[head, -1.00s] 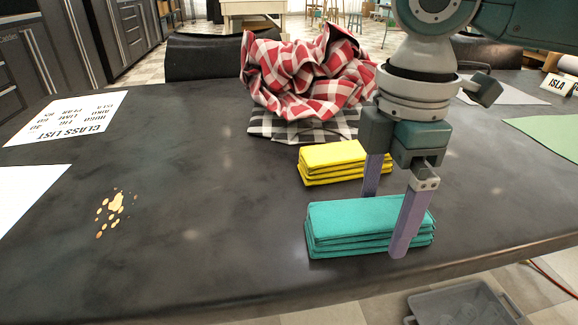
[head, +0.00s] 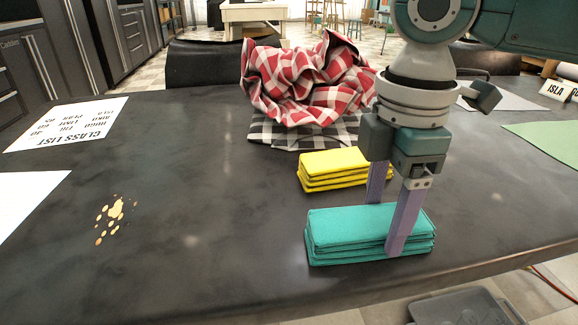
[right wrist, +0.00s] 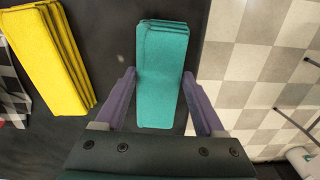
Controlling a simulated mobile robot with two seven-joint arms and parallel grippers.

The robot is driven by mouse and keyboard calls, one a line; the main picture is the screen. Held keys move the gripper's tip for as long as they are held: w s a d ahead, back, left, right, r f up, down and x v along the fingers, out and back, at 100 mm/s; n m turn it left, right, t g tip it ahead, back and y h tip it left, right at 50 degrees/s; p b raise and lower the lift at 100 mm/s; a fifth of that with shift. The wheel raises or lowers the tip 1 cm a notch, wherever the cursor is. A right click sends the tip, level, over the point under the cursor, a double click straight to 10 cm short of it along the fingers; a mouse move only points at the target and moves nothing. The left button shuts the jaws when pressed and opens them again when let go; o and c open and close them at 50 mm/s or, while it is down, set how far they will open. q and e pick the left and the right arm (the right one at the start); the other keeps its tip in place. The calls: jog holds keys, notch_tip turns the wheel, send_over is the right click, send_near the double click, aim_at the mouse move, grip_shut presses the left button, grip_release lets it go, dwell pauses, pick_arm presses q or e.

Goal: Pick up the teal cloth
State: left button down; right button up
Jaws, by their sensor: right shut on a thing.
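The teal cloth (head: 345,225) is a folded stack near the front edge of the dark table. It also shows in the right wrist view (right wrist: 162,70), running lengthwise between the fingers. My right gripper (head: 386,228) reaches down over the right part of the cloth, with one purple finger in front of it and the other behind. It is shut on the cloth, which looks still resting on the table. The far fingertip is hidden behind the cloth in the head view. My left gripper is not in view.
A folded yellow cloth (head: 330,166) lies just behind the teal one. Behind that is a crumpled red checked cloth (head: 310,85) on a black checked one (head: 290,132). Tan spots (head: 115,210) mark the table (head: 220,200) at left. Paper sheets lie at both sides.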

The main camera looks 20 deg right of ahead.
aim_at(383, 217)
notch_tip(383, 217, up, 20)
jog(key=p, duration=0.6)
